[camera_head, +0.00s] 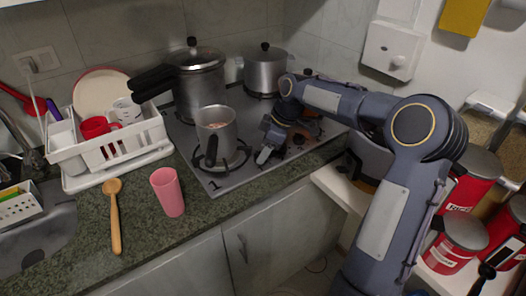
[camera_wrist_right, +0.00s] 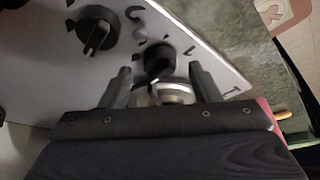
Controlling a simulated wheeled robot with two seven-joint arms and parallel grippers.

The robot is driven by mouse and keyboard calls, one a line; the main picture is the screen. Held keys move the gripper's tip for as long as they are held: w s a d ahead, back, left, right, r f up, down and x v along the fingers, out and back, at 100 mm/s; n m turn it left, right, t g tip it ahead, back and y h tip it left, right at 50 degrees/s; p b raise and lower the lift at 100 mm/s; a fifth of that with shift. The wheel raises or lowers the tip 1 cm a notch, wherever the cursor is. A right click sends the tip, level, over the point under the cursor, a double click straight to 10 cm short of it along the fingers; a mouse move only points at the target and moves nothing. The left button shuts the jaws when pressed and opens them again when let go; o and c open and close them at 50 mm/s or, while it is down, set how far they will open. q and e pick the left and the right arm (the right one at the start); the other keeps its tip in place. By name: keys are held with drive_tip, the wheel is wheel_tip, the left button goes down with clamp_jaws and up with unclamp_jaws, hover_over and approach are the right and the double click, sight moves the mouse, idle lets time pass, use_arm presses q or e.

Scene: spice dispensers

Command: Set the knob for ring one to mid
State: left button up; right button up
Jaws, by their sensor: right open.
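The cooktop (camera_head: 215,178) has a row of black knobs along its front edge, with a "1" printed at the near left corner. My right gripper (camera_head: 268,152) is low over this front edge, fingers pointing down. In the right wrist view it (camera_wrist_right: 160,68) is open, with one finger on each side of a black knob (camera_wrist_right: 158,58). I cannot tell whether the fingers touch it. Another black knob (camera_wrist_right: 97,30) with a raised grip bar is to its left, outside the fingers. The nearer knob's pointer is hard to read. My left gripper is out of view.
A pressure cooker (camera_head: 200,85) and a lidded pot (camera_head: 265,72) stand behind. A pink cup (camera_head: 168,192), a wooden spoon (camera_head: 115,220) and a dish rack (camera_head: 115,150) are to the left.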

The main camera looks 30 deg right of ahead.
drive_tip(key=shift+x, duration=0.75)
drive_tip(key=c, duration=1)
